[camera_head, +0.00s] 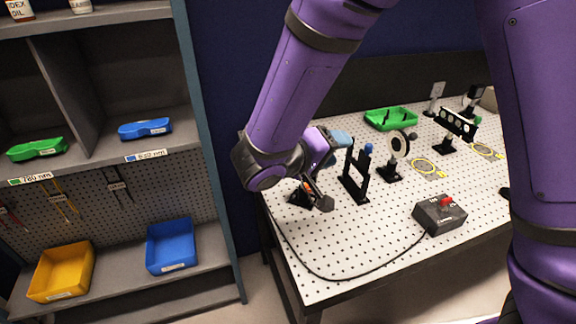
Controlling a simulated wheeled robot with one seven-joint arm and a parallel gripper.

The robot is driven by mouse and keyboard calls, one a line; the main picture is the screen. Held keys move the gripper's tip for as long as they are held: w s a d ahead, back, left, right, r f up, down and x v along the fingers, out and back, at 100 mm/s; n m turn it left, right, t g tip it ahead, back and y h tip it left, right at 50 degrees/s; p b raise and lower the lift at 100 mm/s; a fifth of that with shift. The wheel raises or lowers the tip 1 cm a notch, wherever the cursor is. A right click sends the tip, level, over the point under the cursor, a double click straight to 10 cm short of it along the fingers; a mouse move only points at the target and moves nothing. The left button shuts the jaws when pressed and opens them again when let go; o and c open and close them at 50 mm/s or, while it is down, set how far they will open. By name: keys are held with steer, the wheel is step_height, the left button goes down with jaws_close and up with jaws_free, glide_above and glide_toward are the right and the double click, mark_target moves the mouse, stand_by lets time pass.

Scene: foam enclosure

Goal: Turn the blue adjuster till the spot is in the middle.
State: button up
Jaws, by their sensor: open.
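The blue adjuster (368,148) looks like a small blue knob at the top of a black upright frame mount (354,178) on the pegboard table. My gripper (313,199) is at the table's left end, left of the mount and lower in the picture. It looks open, with dark fingertips apart and apparently apart from the blue knob. My purple wrist hides part of it and the table behind. I cannot make out a light spot.
A grey box with a red button (439,213) sits at the front, its black cable running left. A green tray (391,118) and a black holder with several round lenses (455,123) stand farther back. Shelves with blue (171,246) and yellow (62,271) bins stand left.

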steer(key=s+a+f+n+t+y, duration=0.1)
steer(key=a+f+n+t+y, duration=0.25)
steer(key=a+f+t, duration=0.8)
steer(key=w+d+g, duration=0.1)
steer(key=w, duration=0.2)
steer(key=w+d+g, duration=0.1)
steer(key=w, duration=0.2)
steer(key=w+d+r+g, duration=0.1)
steer(key=w, duration=0.2)
steer(key=shift+r+g+y, duration=0.1)
steer(key=shift+g+y, duration=0.15)
steer(key=shift+g, duration=0.1)
steer(key=c, duration=0.9)
steer(key=shift+a, duration=0.1)
steer(key=shift+n, duration=0.25)
